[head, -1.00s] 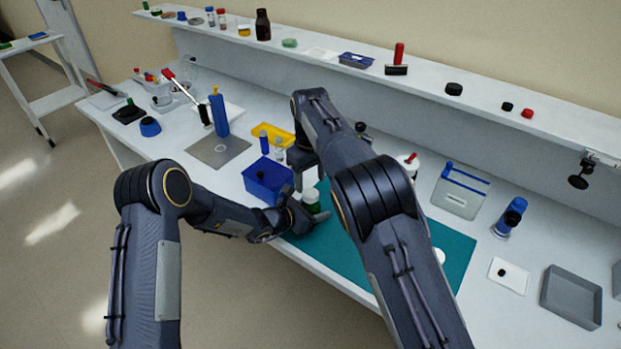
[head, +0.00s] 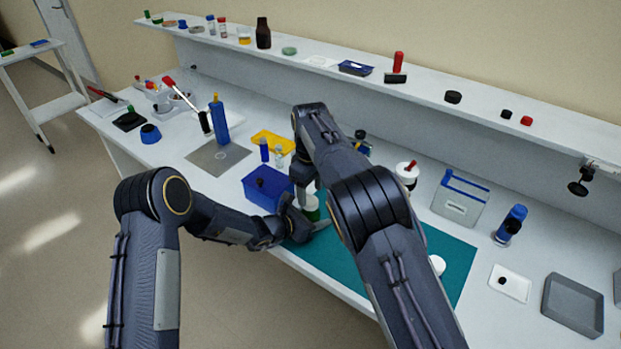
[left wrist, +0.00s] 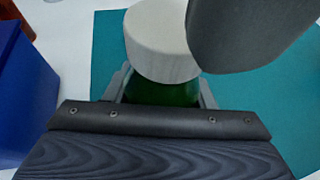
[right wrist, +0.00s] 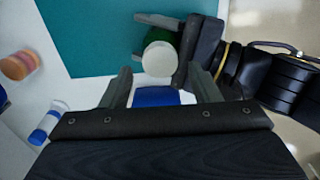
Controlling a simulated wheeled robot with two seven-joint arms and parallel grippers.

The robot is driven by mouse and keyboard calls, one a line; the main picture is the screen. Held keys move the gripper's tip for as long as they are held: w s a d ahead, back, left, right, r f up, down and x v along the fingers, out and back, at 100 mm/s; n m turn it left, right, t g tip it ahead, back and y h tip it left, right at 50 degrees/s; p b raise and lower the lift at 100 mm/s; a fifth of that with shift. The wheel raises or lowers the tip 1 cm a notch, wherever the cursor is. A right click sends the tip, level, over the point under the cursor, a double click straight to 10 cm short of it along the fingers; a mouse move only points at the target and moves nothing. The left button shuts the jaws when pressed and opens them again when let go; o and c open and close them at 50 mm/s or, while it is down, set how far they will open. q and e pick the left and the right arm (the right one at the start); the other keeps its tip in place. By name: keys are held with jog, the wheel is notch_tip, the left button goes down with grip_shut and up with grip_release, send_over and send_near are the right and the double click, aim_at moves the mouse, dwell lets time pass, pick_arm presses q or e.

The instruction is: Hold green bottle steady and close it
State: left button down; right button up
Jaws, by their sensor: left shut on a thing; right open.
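The green bottle (head: 312,213) stands at the left end of the teal mat, with a wide white lid (left wrist: 163,42) on top. Whether the lid is tight cannot be told. My left gripper (left wrist: 160,92) is shut around the green body (left wrist: 163,93) just below the lid. The bottle also shows in the right wrist view, with its lid (right wrist: 159,59) ahead of my right gripper (right wrist: 163,86). My right gripper is open with nothing between its fingers.
The blue box (head: 262,196) stands close beside the bottle, to its left. The teal mat (head: 445,268) is mostly clear to the right. Small vials (head: 279,157) and a yellow tray (head: 272,143) stand behind the box. A white bottle with a red tip (head: 407,172) stands behind the mat.

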aim_at(311, 201)
jog(key=shift+f, duration=1.6)
jog(key=c, duration=1)
jog(key=m, duration=0.3)
jog(key=o, duration=1.1)
jog(key=shift+r, duration=2.3)
